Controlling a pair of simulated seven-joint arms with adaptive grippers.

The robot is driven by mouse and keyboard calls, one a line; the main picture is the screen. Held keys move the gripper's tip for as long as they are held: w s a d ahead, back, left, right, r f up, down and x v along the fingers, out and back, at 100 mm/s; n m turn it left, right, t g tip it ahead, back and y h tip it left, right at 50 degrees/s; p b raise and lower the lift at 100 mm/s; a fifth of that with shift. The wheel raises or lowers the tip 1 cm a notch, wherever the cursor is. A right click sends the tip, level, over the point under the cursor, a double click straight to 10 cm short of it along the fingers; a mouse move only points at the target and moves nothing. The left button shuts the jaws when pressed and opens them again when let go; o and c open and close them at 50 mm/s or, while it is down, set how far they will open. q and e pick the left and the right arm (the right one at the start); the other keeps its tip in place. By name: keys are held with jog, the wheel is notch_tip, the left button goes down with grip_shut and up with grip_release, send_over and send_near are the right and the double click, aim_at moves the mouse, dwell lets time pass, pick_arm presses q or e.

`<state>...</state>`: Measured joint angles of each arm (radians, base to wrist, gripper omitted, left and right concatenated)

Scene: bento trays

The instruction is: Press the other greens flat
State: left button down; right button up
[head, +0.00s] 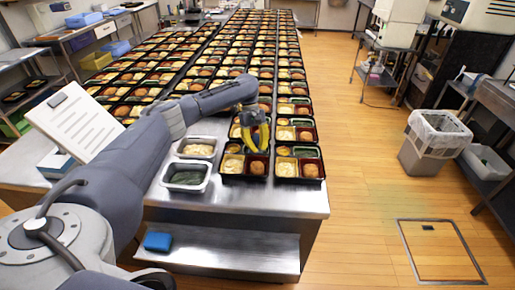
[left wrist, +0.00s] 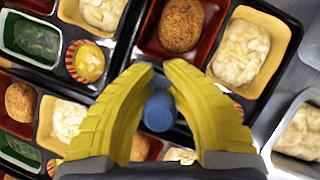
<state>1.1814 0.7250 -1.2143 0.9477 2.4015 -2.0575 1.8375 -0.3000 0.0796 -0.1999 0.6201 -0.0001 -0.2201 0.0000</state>
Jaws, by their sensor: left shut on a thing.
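My left gripper (head: 252,138) is over the back part of the near left bento tray (head: 243,179). In the left wrist view its yellow fingers (left wrist: 160,70) are shut on a blue rounded thing (left wrist: 159,111), whose lower part is hard to see. That tray's greens compartment is hidden under the gripper; its croquette (left wrist: 181,24) and pale salad (left wrist: 240,52) show. The near right bento tray has dark greens (head: 305,152) in its back right compartment, which also show in the left wrist view (left wrist: 36,38). My right gripper is not in view.
A white tub of dark greens (head: 187,178) and a white tub of pale salad (head: 198,148) stand left of the near trays. Rows of filled bento trays run back along the table. The steel front edge (head: 240,197) is clear. A blue block (head: 158,241) lies on the lower shelf.

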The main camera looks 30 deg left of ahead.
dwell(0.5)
pick_arm(q)
jog(key=shift+r, duration=4)
